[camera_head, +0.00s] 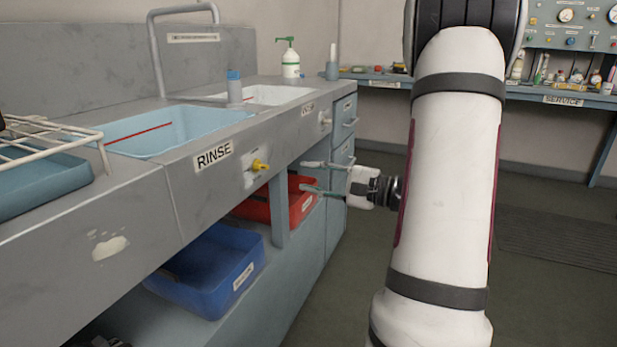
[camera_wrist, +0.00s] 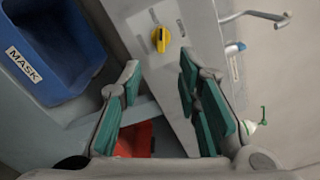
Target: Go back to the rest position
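My gripper (camera_head: 312,177) is beside the front of the sink counter, at the height of the counter's front panel. In the wrist view my gripper (camera_wrist: 160,105) shows two green-padded fingers spread well apart, with nothing between them. It is open and empty. My white arm stands across the right middle of the head view and hides part of the room behind it. No object is held.
The counter (camera_head: 125,205) has a RINSE basin (camera_head: 190,137) and a yellow knob (camera_head: 260,165); the knob (camera_wrist: 160,39) also shows in the wrist view. A blue bin (camera_head: 215,275) and red bin (camera_head: 258,208) sit below. Floor at right is clear.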

